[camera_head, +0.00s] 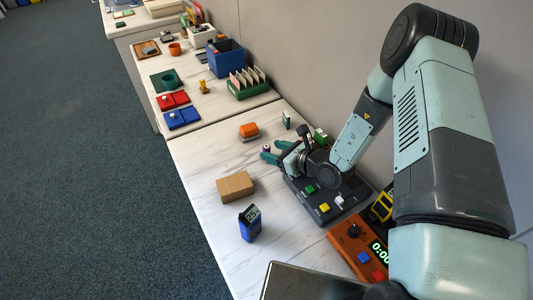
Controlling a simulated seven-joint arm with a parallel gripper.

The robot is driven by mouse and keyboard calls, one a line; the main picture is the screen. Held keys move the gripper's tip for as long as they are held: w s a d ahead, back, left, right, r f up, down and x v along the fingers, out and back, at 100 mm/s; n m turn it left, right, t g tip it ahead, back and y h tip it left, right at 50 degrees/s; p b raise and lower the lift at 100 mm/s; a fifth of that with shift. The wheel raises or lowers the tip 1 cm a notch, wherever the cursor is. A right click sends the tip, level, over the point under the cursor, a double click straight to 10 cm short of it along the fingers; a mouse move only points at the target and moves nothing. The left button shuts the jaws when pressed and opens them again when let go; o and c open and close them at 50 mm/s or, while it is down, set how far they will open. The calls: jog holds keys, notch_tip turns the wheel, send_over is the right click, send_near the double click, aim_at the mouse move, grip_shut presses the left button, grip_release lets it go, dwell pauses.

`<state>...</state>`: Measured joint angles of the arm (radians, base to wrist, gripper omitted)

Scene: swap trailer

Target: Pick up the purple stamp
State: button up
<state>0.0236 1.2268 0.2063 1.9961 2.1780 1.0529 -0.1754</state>
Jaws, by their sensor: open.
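My gripper (268,152) is at the middle of the near table, low over the white top, with its teal fingers spread open. A small pale item with a dark, possibly purple or red top (266,147) stands at the fingertips. It may be the purple stamp, but it is too small to be sure. I cannot tell whether it is between the fingers or just beyond them, or whether they touch it. No other clearly purple thing shows.
An orange block on a grey base (249,130) is just behind. A dark button panel (322,210) lies beneath my wrist. A cardboard box (235,186), a blue device (250,223) and an orange timer box (358,245) are nearer. The table's left side is mostly clear.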

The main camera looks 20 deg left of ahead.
aim_at(269, 148)
jog(key=x, duration=0.4)
jog(key=shift+w, duration=0.2)
grip_shut()
